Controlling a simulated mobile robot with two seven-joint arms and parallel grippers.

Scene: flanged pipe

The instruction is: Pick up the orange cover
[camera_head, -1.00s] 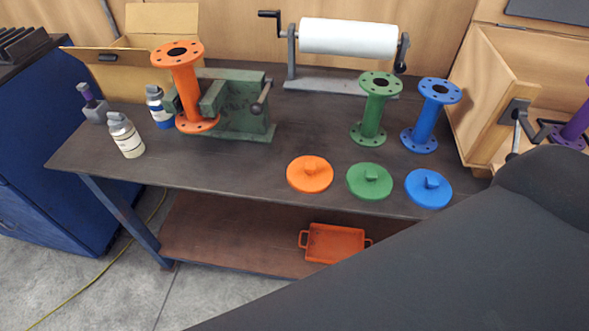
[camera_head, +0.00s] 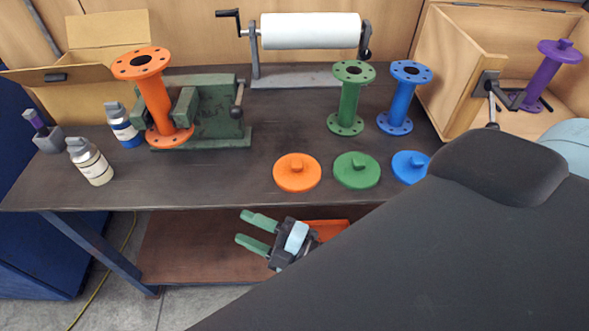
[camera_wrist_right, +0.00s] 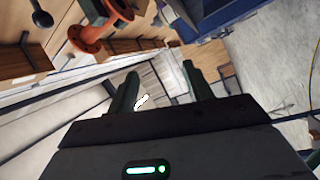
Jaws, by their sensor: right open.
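The orange cover (camera_head: 297,172) is a flat round disc with a small raised handle. It lies on the dark tabletop near its front edge, left of the green cover (camera_head: 357,170) and the blue cover (camera_head: 410,166). My right gripper (camera_head: 248,231) has green fingers and is open and empty. In the head view it shows in front of the table, below and left of the orange cover, apart from it. In the right wrist view its two fingers (camera_wrist_right: 160,82) stand apart with nothing between them. The left gripper is not in view.
An orange flanged pipe (camera_head: 155,95) is held at a green vise (camera_head: 215,120). Green (camera_head: 349,98) and blue (camera_head: 402,100) pipes stand behind the covers. Two bottles stand at left. Tabletop left of the orange cover is clear.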

